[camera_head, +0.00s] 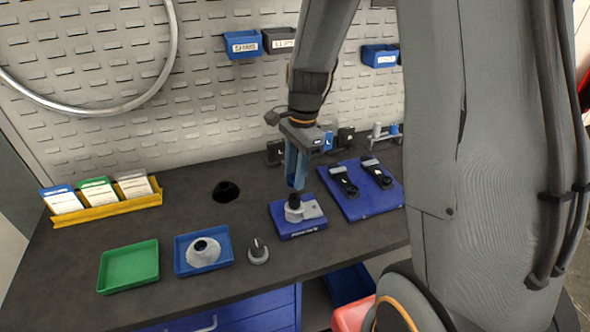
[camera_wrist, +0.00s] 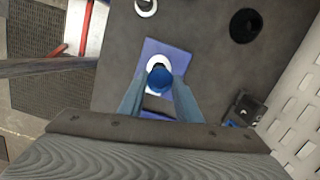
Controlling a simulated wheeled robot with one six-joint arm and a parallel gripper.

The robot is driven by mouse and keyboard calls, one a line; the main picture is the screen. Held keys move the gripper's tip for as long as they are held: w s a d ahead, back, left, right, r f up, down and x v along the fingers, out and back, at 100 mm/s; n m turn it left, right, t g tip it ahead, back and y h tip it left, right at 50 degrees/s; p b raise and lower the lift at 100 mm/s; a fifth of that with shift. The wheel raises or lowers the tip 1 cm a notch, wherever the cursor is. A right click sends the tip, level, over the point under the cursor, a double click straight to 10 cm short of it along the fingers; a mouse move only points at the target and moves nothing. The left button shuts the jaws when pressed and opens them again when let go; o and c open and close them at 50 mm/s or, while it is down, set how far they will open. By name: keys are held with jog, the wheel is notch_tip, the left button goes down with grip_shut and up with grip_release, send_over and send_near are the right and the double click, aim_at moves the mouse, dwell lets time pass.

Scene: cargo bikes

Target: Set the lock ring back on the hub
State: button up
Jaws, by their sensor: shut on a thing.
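My gripper (camera_head: 297,184) has blue fingers and points down over a blue stand (camera_head: 308,232) on the bench. In the wrist view the fingertips (camera_wrist: 161,76) are closed on a small round blue piece (camera_wrist: 160,79), which I take for the lock ring. It hides much of itself between the fingers. Below it a pale round hub (camera_wrist: 153,63) shows on the blue stand. In the head view the hub (camera_head: 305,212) looks light grey, with a dark top (camera_head: 294,201) just under the fingertips. I cannot tell whether the held piece touches the hub.
A blue tray (camera_head: 183,268) with a grey cone-shaped part, an empty green tray (camera_head: 130,266) and a small grey knob-like part (camera_head: 258,251) are left of the stand. A black round item (camera_head: 226,192) lies behind. A blue mat (camera_head: 375,205) with two dark tools is at right.

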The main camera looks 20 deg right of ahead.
jog(key=shift+f+b, duration=1.05)
jog(key=shift+f, duration=0.95)
jog(key=shift+f, duration=0.55)
dwell(0.5)
jog(key=o, duration=1.1)
jog(key=shift+r, duration=0.1)
